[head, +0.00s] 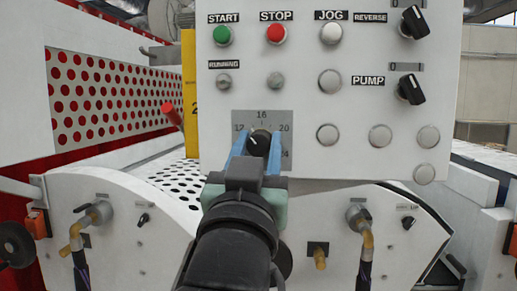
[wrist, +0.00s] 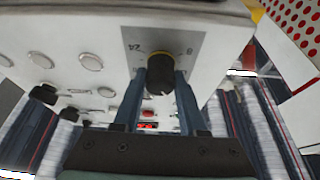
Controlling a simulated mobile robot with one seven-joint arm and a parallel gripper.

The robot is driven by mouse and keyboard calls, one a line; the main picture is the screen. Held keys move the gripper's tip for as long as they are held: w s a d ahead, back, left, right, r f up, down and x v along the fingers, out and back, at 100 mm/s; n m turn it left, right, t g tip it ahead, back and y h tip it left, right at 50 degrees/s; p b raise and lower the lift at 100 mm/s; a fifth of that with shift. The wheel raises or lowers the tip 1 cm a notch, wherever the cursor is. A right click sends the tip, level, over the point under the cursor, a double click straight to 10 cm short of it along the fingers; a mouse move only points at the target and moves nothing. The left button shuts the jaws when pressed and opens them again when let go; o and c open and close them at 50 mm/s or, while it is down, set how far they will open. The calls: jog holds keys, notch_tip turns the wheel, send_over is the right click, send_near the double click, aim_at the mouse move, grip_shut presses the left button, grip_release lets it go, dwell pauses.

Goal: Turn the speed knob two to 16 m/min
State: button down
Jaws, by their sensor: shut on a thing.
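The black speed knob (head: 260,143) sits on a grey dial plate (head: 285,117) at the lower part of the white control panel. The plate reads 16 at the top, 20 and 24 to the right, and a partly hidden number to the left. My gripper (head: 256,150) is shut on the knob, one blue finger on each side. A small white mark shows on the knob's left part; its exact reading is hard to tell. In the wrist view the knob (wrist: 160,84) lies between the two fingertips, and 24 shows on the plate.
Above are the green start (head: 223,35), red stop (head: 276,33) and white jog (head: 331,32) buttons. Black reverse (head: 414,22) and pump (head: 410,89) switches are at the right. Several plain buttons lie right of the dial. Pipe fittings (head: 360,218) stand below.

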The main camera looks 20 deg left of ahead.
jog(key=m+h, duration=0.1)
jog(key=m, duration=0.1)
jog(key=m+h+b, duration=0.1)
jog(key=m, duration=0.2)
jog(key=shift+f+h, duration=0.1)
jog(key=shift+h, duration=0.3)
jog(key=shift+m+h+b, duration=0.6)
jog(key=shift+m+h, duration=0.05)
jog(key=shift+m, duration=0.75)
jog(key=shift+m+h+b, duration=0.55)
jog(key=shift+m+h, duration=0.1)
jog(key=shift+m, duration=1.05)
jog(key=shift+c, duration=2.4)
grip_release()
jog(key=shift+a, duration=0.1)
jog(key=b+v, duration=0.5)
jog(key=v, duration=0.8)
jog(key=shift+r, duration=0.35)
